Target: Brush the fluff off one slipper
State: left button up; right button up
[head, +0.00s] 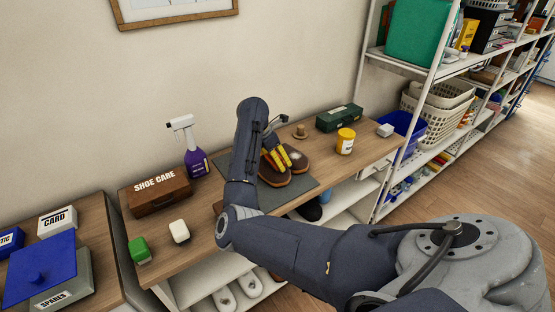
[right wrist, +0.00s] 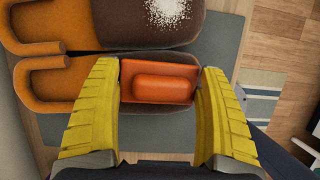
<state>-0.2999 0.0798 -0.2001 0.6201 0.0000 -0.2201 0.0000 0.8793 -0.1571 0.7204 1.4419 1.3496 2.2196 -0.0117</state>
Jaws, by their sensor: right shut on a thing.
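A pair of brown slippers with orange trim lies side by side on a dark grey mat (head: 298,192). In the right wrist view the upper slipper (right wrist: 120,28) carries a patch of white fluff (right wrist: 168,11), cut by the top edge. The lower slipper (right wrist: 95,88) is partly hidden by my gripper. My right gripper (head: 279,157), with yellow fingers, is over the nearer slipper (head: 274,178) in the head view. It also shows in the right wrist view (right wrist: 160,90), shut on an orange brush (right wrist: 163,86). Whether the brush touches the slipper is unclear. My left gripper is not in view.
On the bench stand a shoe care box (head: 160,192), a purple spray bottle (head: 195,158), a yellow jar (head: 346,141) and a green toolbox (head: 340,117). Shelving rises at the right.

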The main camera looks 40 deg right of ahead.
jog(key=shift+a, duration=0.15)
jog(key=shift+w+r, duration=0.1)
jog(key=shift+r, duration=1.35)
